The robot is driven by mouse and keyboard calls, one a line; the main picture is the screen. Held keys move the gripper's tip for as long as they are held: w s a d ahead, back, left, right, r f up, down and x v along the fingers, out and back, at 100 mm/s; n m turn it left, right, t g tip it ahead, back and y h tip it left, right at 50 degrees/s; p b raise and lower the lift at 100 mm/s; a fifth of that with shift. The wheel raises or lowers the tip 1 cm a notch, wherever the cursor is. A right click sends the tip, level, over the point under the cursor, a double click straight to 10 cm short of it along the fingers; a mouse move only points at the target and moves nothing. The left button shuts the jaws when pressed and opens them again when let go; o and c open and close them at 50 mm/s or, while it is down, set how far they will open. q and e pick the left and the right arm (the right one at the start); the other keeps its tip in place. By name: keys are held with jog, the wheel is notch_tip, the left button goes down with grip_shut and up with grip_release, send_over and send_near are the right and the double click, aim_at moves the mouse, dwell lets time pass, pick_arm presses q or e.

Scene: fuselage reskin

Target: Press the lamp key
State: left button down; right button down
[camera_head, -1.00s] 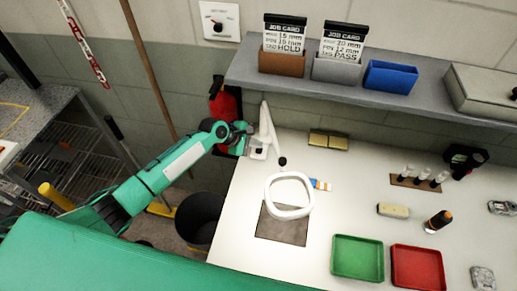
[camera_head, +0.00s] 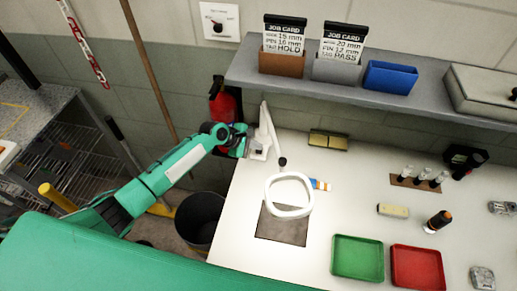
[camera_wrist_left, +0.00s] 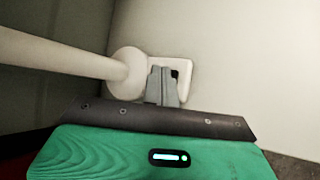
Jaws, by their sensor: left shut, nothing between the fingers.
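The white ring lamp (camera_head: 290,212) stands on the bench, its arm rising from a base (camera_head: 260,152) at the bench's left edge. My left gripper (camera_head: 248,147) is at the left side of this base. In the left wrist view the shut, empty fingers (camera_wrist_left: 163,72) reach over the white base plate (camera_wrist_left: 186,88), beside the round foot (camera_wrist_left: 127,70) of the lamp's arm. A small dark key (camera_wrist_left: 174,74) shows just right of the fingertips, partly hidden by them. I cannot tell whether the fingers touch it. My right gripper is not in view.
A shelf (camera_head: 235,75) with job-card holders runs above the bench. A red extinguisher (camera_head: 224,100) hangs behind my left wrist. A grey mat (camera_head: 281,229) lies under the ring, with a green tray (camera_head: 357,279) and red tray (camera_head: 418,286) to the right. A black bin (camera_head: 200,219) stands on the floor.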

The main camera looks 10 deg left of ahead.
pick_arm(q)
jog(key=shift+f, duration=0.15)
dwell(0.5)
jog(key=shift+r+p, duration=0.65)
jog(key=shift+p, duration=0.2)
notch_tip(320, 180, up, 6)
jog(key=p, duration=0.7)
dwell(0.4)
